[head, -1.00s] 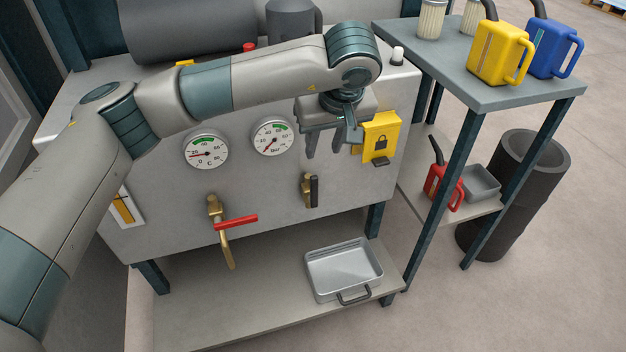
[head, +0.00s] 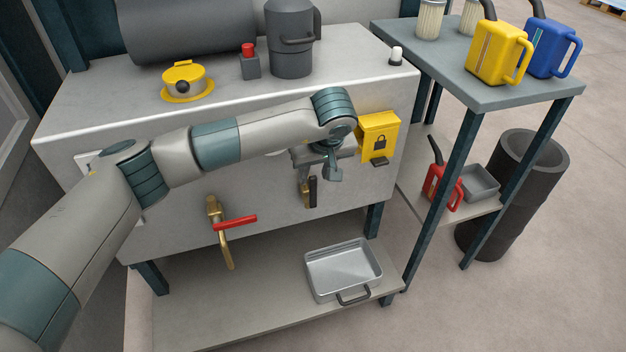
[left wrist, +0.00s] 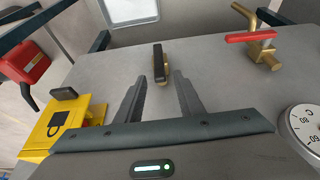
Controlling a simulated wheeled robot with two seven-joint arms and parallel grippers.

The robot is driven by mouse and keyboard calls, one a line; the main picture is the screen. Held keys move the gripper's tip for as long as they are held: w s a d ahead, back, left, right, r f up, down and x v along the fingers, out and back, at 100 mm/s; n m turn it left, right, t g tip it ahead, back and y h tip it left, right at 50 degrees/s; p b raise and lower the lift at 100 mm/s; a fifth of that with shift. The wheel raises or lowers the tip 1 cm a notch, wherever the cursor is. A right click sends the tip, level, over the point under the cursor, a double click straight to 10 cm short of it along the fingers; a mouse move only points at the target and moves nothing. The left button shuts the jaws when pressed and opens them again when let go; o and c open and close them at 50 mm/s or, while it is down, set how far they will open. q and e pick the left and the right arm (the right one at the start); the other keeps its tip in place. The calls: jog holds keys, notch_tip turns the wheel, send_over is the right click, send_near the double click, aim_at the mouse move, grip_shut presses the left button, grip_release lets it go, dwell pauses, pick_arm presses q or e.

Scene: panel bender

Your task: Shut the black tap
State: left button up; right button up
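The black tap is a brass valve with a black handle (head: 312,191) on the front of the grey cabinet, and the handle hangs vertically in the head view. In the left wrist view the black handle (left wrist: 158,62) lies ahead of the fingertips, roughly between their lines. My left gripper (head: 318,178) is just above the tap in the head view. Its two fingers (left wrist: 160,85) are apart with nothing between them. Whether they touch the handle is hard to tell. My right gripper is in neither view.
A brass tap with a red lever (head: 235,222) is to the left. A yellow lock box (head: 379,135) is close to the right of my left gripper. A metal tray (head: 343,268) sits on the shelf below. A gauge (left wrist: 306,122) shows in the wrist view.

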aim_at(314, 178)
pick_arm(q)
jog(key=shift+x, duration=2.15)
grip_shut()
